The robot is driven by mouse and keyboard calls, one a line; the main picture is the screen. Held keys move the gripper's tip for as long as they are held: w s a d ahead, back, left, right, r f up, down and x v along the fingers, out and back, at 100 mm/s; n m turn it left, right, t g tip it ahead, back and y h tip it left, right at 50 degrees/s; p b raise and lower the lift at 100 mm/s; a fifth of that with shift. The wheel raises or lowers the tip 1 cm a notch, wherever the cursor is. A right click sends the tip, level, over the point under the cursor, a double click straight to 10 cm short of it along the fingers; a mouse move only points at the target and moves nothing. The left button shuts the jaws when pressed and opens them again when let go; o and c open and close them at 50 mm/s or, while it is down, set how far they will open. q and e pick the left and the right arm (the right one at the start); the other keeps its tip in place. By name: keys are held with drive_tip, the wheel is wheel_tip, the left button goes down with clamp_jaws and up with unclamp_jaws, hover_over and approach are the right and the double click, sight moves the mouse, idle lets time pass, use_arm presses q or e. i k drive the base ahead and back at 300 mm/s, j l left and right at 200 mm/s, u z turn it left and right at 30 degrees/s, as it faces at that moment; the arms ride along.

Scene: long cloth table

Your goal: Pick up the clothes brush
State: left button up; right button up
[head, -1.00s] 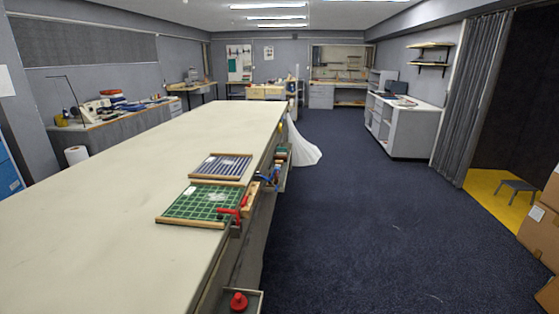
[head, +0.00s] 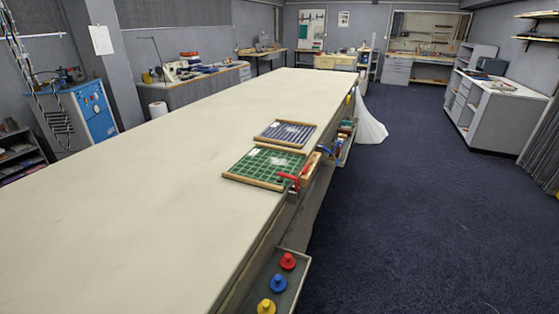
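I cannot make out a clothes brush in the head view. The long cloth table (head: 150,210) runs away from me, its pale top mostly bare. A wood-framed green grid tray (head: 262,167) and a wood-framed blue striped tray (head: 287,133) lie at its right edge. Small items in the side trays (head: 343,146) beyond them are too small to tell apart. Neither of my grippers is in view.
A red clamp (head: 294,178) sits at the table edge by the green tray. A low side tray (head: 283,281) holds red, blue and yellow knobs. White cloth (head: 370,122) hangs beyond. Dark carpet (head: 420,220) is clear on the right.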

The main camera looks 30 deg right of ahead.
sight(342, 131)
drive_tip(key=i+l, duration=0.1)
drive_tip(key=l, duration=0.9)
drive_tip(key=i+l, duration=0.15)
drive_tip(key=l, duration=0.85)
drive_tip(key=i+l, duration=0.15)
drive_tip(key=l, duration=0.35)
drive_tip(key=k+z, duration=0.05)
